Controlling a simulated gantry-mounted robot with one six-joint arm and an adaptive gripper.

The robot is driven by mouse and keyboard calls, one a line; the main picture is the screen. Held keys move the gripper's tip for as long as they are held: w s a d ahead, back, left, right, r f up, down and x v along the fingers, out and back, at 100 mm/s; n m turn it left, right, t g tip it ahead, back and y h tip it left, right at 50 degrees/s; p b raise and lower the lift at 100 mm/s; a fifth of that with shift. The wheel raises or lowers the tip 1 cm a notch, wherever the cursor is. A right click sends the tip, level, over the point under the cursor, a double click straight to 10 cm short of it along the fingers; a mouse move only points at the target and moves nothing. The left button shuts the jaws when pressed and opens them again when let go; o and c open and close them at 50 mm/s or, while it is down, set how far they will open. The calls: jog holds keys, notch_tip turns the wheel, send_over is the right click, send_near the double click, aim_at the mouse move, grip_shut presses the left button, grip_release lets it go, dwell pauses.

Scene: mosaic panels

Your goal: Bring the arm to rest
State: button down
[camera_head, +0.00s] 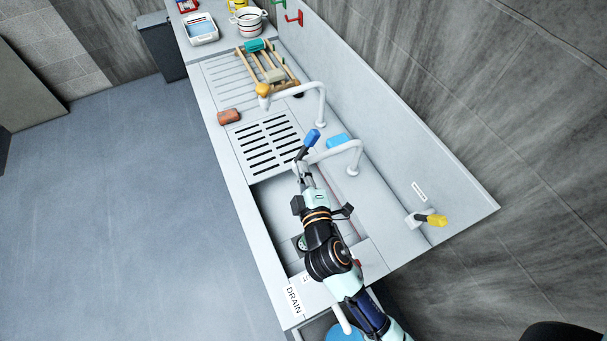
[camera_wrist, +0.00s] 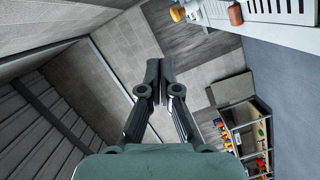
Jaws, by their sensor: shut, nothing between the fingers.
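My gripper (camera_wrist: 158,72) is shut and empty in the wrist view, its two fingers meeting at the tips. In the head view my arm reaches up from the bottom right over the sink basin (camera_head: 270,205), and my gripper (camera_head: 300,166) is near the edge of the slotted drain grate (camera_head: 264,144). A blue-tipped handle (camera_head: 312,137) shows right beside the gripper in that view; I cannot tell whether they touch. The arm hides part of the basin.
Two white faucets (camera_head: 321,105) rise along the counter's right side. A red-brown block (camera_head: 229,116), a wooden rack (camera_head: 268,67), a white tray (camera_head: 202,32) and a pot (camera_head: 249,20) stand farther back. A yellow-handled valve (camera_head: 436,220) is on the right. The floor (camera_head: 130,210) at left is clear.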

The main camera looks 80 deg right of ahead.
jog(key=shift+s+a+r, duration=0.1)
jog(key=shift+s+a, duration=0.1)
jog(key=shift+a, duration=0.3)
jog(key=w+a+r+m+t+y+p, duration=0.1)
jog(key=w+a+r+t+y+p, duration=0.25)
jog(key=w+a, duration=0.55)
jog(key=w+a+r+m+t+y, duration=0.1)
jog(key=w+a+r+t+y, duration=0.25)
jog(key=w+a+r, duration=0.4)
jog(key=w+a+r+n+y+p, duration=0.1)
jog(key=a+y, duration=0.3)
jog(key=a, duration=0.6)
jog(key=w+a+r+n+y, duration=0.1)
jog(key=a+y, duration=0.3)
jog(key=a, duration=0.6)
jog(key=shift+w+a+r+n+y+p, duration=0.15)
jog(key=shift+w+r+n+y+p, duration=0.25)
jog(key=shift+w+r, duration=0.45)
